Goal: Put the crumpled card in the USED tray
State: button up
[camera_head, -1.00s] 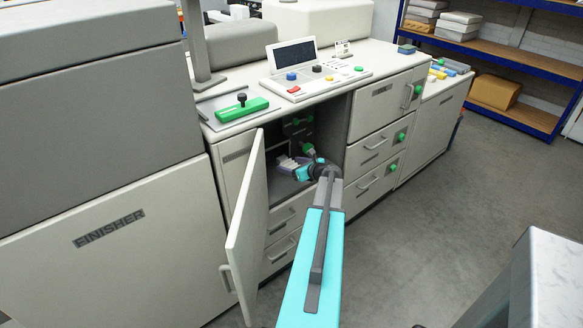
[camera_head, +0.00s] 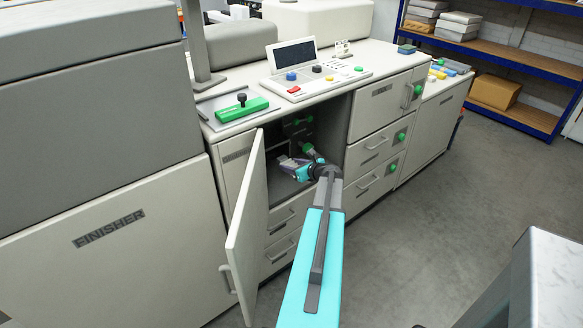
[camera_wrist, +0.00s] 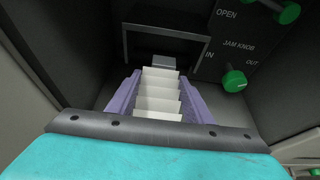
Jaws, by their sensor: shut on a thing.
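The crumpled card (camera_wrist: 158,95) is a white strip folded in several pleats, inside the dark bay of the machine. My gripper (camera_wrist: 156,82) has its two purple fingers on either side of the card and is shut on it. In the head view my gripper (camera_head: 291,164) reaches into the bay behind the open door; the card is too small there to make out clearly. No tray with a readable USED label shows in these views.
The cabinet door (camera_head: 246,230) stands open left of my arm. Inside the bay are a dark frame (camera_wrist: 165,32) and a green jam knob (camera_wrist: 234,80), close to the right of the card. Drawers (camera_head: 372,146) flank the opening. Open floor (camera_head: 440,190) lies to the right.

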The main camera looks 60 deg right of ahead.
jog(key=shift+r, duration=0.15)
jog(key=shift+r+b, duration=0.3)
jog(key=shift+r, duration=0.55)
jog(key=shift+s+a+r, duration=0.15)
jog(key=shift+a+r, duration=0.15)
jog(key=shift+r, duration=0.5)
jog(key=s+a+r+b, duration=0.1)
jog(key=s+a+b, duration=0.2)
jog(key=s+a, duration=0.6)
jog(key=a, duration=0.3)
jog(key=shift+a+r, duration=0.2)
notch_tip(320, 180, up, 13)
jog(key=p, duration=1.3)
jog(key=shift+s, duration=0.15)
